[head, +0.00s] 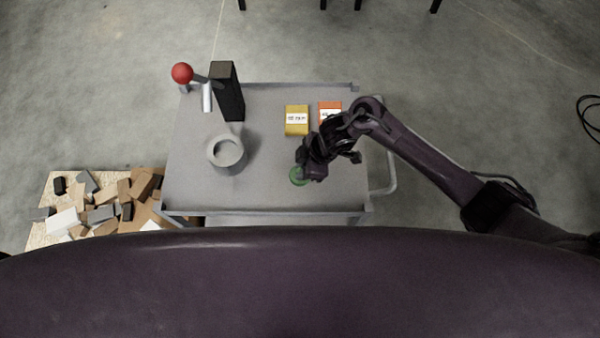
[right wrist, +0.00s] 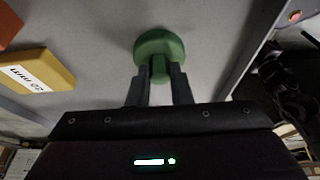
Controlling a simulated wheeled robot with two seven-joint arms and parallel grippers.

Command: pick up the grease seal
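The grease seal appears to be the green round piece (head: 298,176) near the front right of the grey cart top. In the right wrist view it is a green disc (right wrist: 158,42) with a narrower green block standing toward me. My right gripper (head: 308,172) is over it, and its fingers (right wrist: 160,75) lie against both sides of the green block with no clear gap. The disc looks to be at the cart surface; whether it is lifted cannot be told. My left gripper is not in view.
A yellow box (head: 297,120) and an orange box (head: 329,108) lie behind my right gripper on the cart (head: 270,200). A press with a red ball handle (head: 182,73) and grey round cup (head: 227,152) stands left. Loose blocks (head: 100,214) cover a board at lower left.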

